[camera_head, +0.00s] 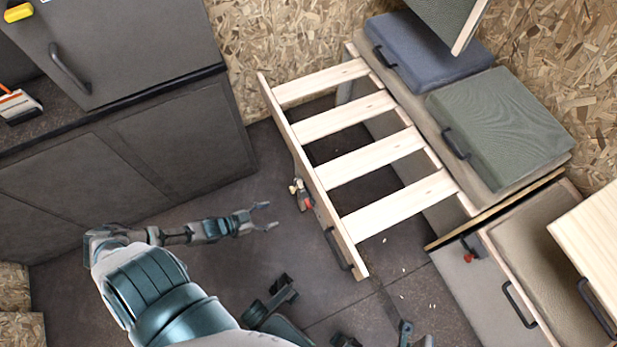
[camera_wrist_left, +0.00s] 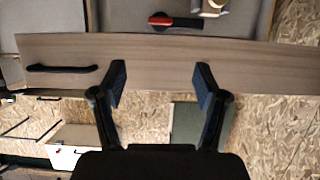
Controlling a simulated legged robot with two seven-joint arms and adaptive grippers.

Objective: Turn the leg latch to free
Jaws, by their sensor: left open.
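The leg latch, a small red handle (camera_head: 305,201), sits on the outer side of the pale slatted wooden frame (camera_head: 319,203), beside a beige knob. In the left wrist view the red latch (camera_wrist_left: 175,21) lies about level across the picture, above the wooden rail (camera_wrist_left: 155,62). The beige knob (camera_wrist_left: 213,6) is cut by the top edge. My left gripper (camera_head: 268,216) is open and empty, a short way left of the latch and not touching it. In the wrist view its fingers (camera_wrist_left: 160,80) stand apart before the rail.
A black handle (camera_head: 338,249) is on the rail near its lower end. Grey cabinets (camera_head: 160,150) stand to the left. Cushioned boxes (camera_head: 500,125) and a bench with drawers (camera_head: 490,290) stand to the right. Dark floor lies open around the left gripper.

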